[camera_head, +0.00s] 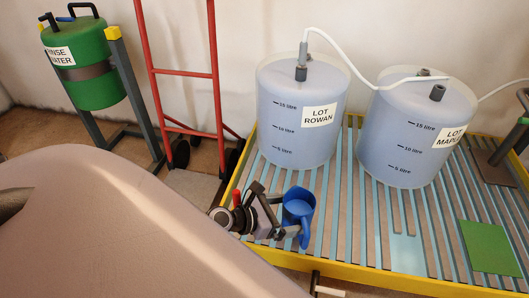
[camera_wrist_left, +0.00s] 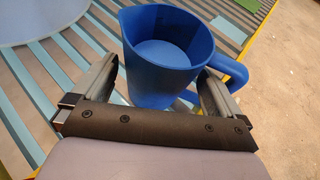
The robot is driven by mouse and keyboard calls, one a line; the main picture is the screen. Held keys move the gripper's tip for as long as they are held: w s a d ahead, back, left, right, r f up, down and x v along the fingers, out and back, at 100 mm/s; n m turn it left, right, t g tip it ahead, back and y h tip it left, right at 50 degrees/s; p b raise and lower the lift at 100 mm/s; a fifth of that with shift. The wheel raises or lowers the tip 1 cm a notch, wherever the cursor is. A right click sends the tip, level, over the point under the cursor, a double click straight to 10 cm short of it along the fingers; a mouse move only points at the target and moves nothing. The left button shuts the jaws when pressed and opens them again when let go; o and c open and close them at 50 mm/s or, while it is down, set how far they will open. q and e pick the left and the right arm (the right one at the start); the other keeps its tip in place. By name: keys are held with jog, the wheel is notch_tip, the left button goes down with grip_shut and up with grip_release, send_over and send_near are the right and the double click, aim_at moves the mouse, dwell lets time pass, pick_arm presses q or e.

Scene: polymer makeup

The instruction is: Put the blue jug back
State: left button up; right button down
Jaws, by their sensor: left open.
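The blue jug (camera_head: 299,203) is upright at the front left part of the slatted platform. In the left wrist view the jug (camera_wrist_left: 165,52) shows its open top, with its handle at the right. My left gripper (camera_head: 281,214) is open at the jug. In the left wrist view the fingers of the left gripper (camera_wrist_left: 157,88) stand on either side of the jug's body. I cannot tell whether they touch it. My right gripper is not in view.
The yellow-edged slatted platform (camera_head: 345,271) bears two large tanks, LOT ROWAN (camera_head: 297,115) and LOT MAPLE (camera_head: 415,125), joined by a white hose. A green pad (camera_head: 491,247) and a light blue pad (camera_head: 407,256) lie at the front. A red hand truck (camera_head: 219,105) stands left.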

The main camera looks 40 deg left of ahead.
pick_arm(q)
jog(key=p+v, duration=0.1)
jog(key=v, duration=0.7)
jog(key=shift+s+a, duration=0.2)
jog(key=shift+s, duration=0.1)
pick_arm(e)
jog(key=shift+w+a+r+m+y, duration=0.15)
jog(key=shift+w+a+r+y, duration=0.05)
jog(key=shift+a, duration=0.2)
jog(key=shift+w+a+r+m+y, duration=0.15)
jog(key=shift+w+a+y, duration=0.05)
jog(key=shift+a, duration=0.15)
